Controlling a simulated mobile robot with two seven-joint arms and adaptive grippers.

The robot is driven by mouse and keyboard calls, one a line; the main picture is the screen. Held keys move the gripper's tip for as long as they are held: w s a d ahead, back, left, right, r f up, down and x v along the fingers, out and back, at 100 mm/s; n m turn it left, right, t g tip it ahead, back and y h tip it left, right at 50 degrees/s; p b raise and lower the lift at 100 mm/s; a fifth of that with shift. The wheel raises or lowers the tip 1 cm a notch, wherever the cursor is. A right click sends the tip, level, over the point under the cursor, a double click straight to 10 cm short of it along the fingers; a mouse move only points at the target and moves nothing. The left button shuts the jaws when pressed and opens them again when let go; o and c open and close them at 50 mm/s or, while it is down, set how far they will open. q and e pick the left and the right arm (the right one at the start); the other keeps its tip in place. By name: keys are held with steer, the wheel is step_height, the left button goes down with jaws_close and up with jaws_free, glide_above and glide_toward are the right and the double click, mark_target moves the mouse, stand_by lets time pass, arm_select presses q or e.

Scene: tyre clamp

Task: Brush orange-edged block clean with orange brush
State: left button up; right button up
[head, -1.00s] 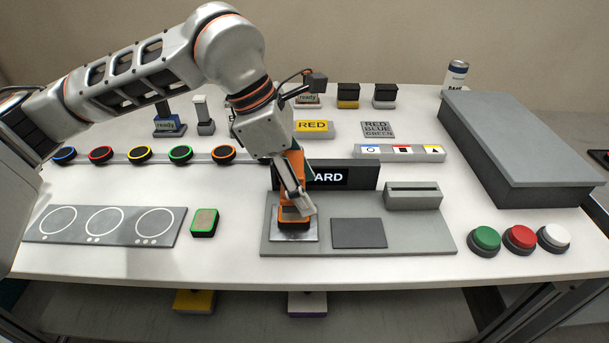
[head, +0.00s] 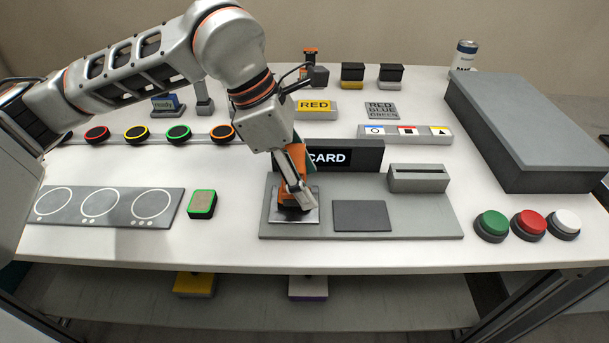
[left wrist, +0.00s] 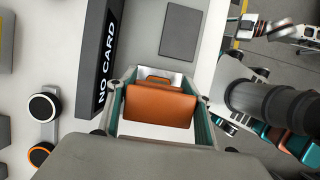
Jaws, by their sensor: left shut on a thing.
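My left gripper (head: 294,198) is shut on an orange thing, which I take for the orange brush (left wrist: 160,106). In the head view its dark lower end is low over a pale square plate (head: 309,217) on the grey board. I cannot tell whether it touches the plate. In the left wrist view the brush's orange face fills the gap between the teal-lined fingers, with a smaller orange part beyond it. I cannot make out the orange-edged block; the gripper and brush hide part of the plate.
A green-edged block (head: 202,204) sits left of the grey board (head: 420,222). A card sign (head: 365,157) stands close behind the gripper. A slotted grey holder (head: 418,178) and push buttons (head: 528,224) lie to the right. A large grey box (head: 530,125) fills the back right.

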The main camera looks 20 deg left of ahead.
arm_select(q)
steer(key=shift+f, duration=0.35)
stand_by(0.5)
stand_by(0.7)
steer(key=shift+f, duration=0.1)
stand_by(0.8)
steer(key=shift+s, duration=0.15)
steer(key=shift+s+d, duration=0.2)
steer(key=shift+s, duration=0.3)
steer(key=shift+w+a, duration=0.2)
steer(key=shift+w, duration=0.4)
steer(key=shift+w+a, duration=0.15)
steer(key=shift+w, duration=0.45)
steer(key=shift+s, duration=0.15)
